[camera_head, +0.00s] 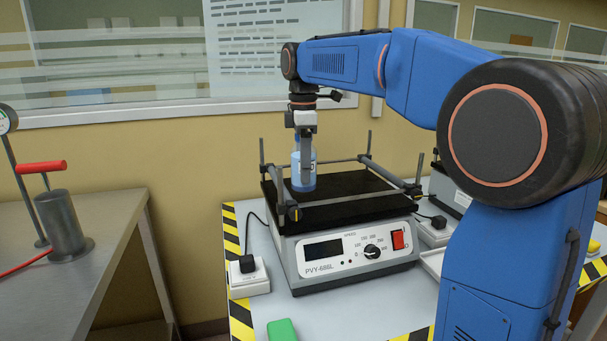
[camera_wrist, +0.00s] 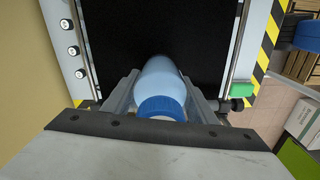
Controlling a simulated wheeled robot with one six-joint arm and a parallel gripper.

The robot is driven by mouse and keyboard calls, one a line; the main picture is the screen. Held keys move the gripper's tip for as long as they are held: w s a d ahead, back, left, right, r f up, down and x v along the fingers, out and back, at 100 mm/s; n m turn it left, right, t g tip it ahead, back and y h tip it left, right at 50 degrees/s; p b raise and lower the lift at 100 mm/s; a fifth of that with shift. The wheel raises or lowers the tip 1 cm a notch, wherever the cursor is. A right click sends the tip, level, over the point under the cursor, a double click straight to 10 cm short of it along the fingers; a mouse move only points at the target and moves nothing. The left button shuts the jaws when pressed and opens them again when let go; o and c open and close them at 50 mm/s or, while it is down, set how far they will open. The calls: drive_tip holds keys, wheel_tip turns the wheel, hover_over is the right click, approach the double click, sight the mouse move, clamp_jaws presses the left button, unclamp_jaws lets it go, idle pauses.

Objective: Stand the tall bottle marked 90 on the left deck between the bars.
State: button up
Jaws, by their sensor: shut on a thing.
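A tall, pale blue bottle (camera_head: 304,172) is upright at the left part of the black deck (camera_head: 345,187) of the shaker, between its bars (camera_head: 333,200). My gripper (camera_head: 306,150) is shut on the bottle from above. In the wrist view the bottle (camera_wrist: 163,77) with its blue cap (camera_wrist: 161,107) sits between the two fingers of my gripper (camera_wrist: 163,92), over the black deck (camera_wrist: 150,30). Whether its base touches the deck is hard to tell. Its marking cannot be read.
The shaker's front panel (camera_head: 330,265) has a display, a knob and a red switch. A white socket box (camera_head: 249,280) and a green object (camera_head: 282,330) are on the table. Part of a second device (camera_head: 440,190) stands to the right. A metal bench (camera_head: 80,250) is at the left.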

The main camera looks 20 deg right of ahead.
drive_tip(key=shift+f, duration=1.05)
drive_tip(key=shift+f, duration=0.1)
drive_tip(key=o, duration=1.3)
drive_tip(key=shift+o, duration=0.2)
wheel_tip(320, 180, up, 12)
drive_tip(key=shift+r, duration=0.15)
